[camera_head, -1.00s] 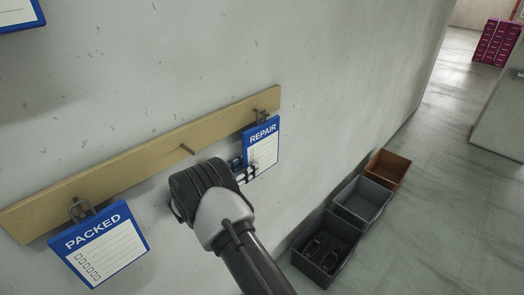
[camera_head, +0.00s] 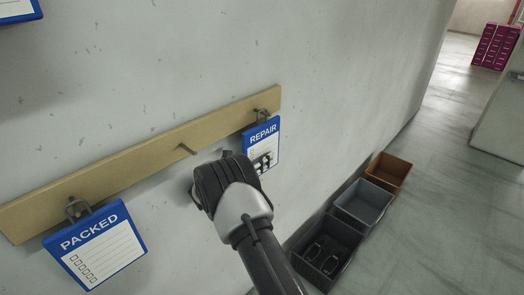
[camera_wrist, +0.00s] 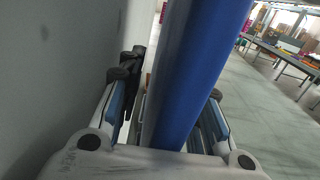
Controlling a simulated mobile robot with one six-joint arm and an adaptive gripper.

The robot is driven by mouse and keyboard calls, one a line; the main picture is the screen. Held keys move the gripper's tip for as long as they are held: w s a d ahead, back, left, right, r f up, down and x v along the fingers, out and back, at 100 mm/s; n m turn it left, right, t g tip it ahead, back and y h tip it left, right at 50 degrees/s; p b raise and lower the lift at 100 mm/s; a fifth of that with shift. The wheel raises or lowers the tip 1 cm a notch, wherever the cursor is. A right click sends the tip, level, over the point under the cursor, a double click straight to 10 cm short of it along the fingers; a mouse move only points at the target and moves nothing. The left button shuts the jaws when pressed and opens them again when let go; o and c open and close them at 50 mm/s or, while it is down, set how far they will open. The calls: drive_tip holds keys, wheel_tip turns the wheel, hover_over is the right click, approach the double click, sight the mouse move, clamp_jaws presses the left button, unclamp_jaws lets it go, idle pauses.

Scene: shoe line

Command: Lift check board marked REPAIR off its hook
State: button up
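The check board marked REPAIR (camera_head: 262,135), blue-edged with a white face, hangs by a clip on the right-hand hook of the wooden rail. My gripper (camera_head: 264,162) is at its lower part, and my wrist hides some of the board's lower left. In the wrist view the board (camera_wrist: 192,70) shows edge-on, large and blue, and runs between the two fingers of my gripper (camera_wrist: 172,95). The fingers stand apart on either side of it, with a gap visible at the left finger. Contact on the right side is hard to tell.
The wooden rail (camera_head: 130,163) crosses the wall, with a bare peg (camera_head: 187,149) in the middle. A board marked PACKED (camera_head: 98,245) hangs at its left end. Black (camera_head: 325,252), grey (camera_head: 364,204) and brown (camera_head: 389,171) bins stand on the floor along the wall. Open floor lies right.

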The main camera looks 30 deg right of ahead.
clamp_jaws()
idle(0.5)
